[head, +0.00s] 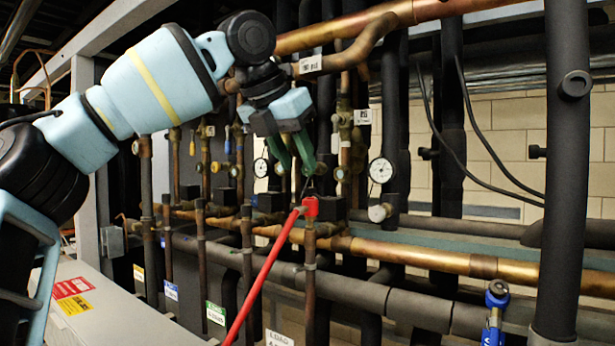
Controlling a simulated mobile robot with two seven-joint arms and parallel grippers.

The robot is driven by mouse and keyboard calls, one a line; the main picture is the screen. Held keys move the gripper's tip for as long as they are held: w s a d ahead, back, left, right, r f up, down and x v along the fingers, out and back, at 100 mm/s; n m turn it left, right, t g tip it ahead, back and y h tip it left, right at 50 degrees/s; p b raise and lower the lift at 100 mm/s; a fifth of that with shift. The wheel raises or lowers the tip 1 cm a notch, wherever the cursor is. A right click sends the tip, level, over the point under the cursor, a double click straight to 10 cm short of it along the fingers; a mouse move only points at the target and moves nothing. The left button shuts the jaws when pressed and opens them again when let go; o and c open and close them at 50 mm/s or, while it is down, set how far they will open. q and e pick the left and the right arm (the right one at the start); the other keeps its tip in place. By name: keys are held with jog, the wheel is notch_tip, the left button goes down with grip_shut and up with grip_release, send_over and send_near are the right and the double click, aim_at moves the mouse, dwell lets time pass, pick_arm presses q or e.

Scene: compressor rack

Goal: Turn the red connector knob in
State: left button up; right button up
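The red connector knob (311,207) sits on top of a vertical copper pipe stub near the middle of the head view. A red hose (262,274) runs from its left side down to the bottom edge. My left gripper (299,172) is just above and slightly left of the knob, pointing down. Its two green fingers are spread apart with nothing visible between them. A small gap shows between the fingertips and the knob, though depth is hard to judge. My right gripper is not in view.
Copper pipes (430,255) and black insulated pipes (567,150) crowd the rack around the knob. A round gauge (381,170) is to the right. A blue fitting (496,300) is at the lower right. A pale box surface (120,318) is at the lower left.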

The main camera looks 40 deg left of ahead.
aim_at(310, 188)
pick_arm(q)
jog(key=x, duration=0.6)
jog(key=shift+f, duration=0.1)
jog(key=shift+d+r+n+y, duration=0.1)
jog(key=shift+r+n+y, duration=0.15)
jog(key=shift+n+y, duration=0.55)
jog(key=n, duration=0.1)
jog(key=n+g+y, duration=0.1)
jog(key=n, duration=0.1)
jog(key=shift+d, duration=0.3)
jog(key=shift+w+n+y, duration=0.1)
jog(key=shift+n+y, duration=0.4)
jog(key=shift+n, duration=0.4)
jog(key=c, duration=0.7)
jog(key=shift+f, duration=0.15)
jog(key=shift+c, duration=0.2)
